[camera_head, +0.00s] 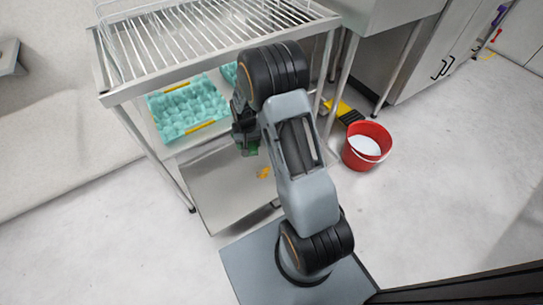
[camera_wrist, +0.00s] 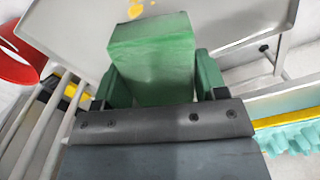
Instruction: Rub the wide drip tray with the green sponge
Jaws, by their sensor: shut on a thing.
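The wide drip tray (camera_head: 212,190) is a flat grey metal tray low in the rack. A yellow smear (camera_head: 264,173) lies on its right part. In the wrist view the tray (camera_wrist: 220,22) fills the top, with yellow spots (camera_wrist: 137,9) on it. My gripper (camera_head: 246,135) is over the tray's upper right part. It is shut on the green sponge (camera_wrist: 152,60), a block standing out between the two green fingers. In the head view only a little of the sponge (camera_head: 250,151) shows beside my arm. I cannot tell whether the sponge touches the tray.
Teal egg trays (camera_head: 187,107) with yellow strips sit on the shelf above, left of my gripper. A wire rack (camera_head: 190,35) tops the metal frame, whose legs stand close by. A red bucket (camera_head: 357,158) stands right on the floor. Open floor lies at right.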

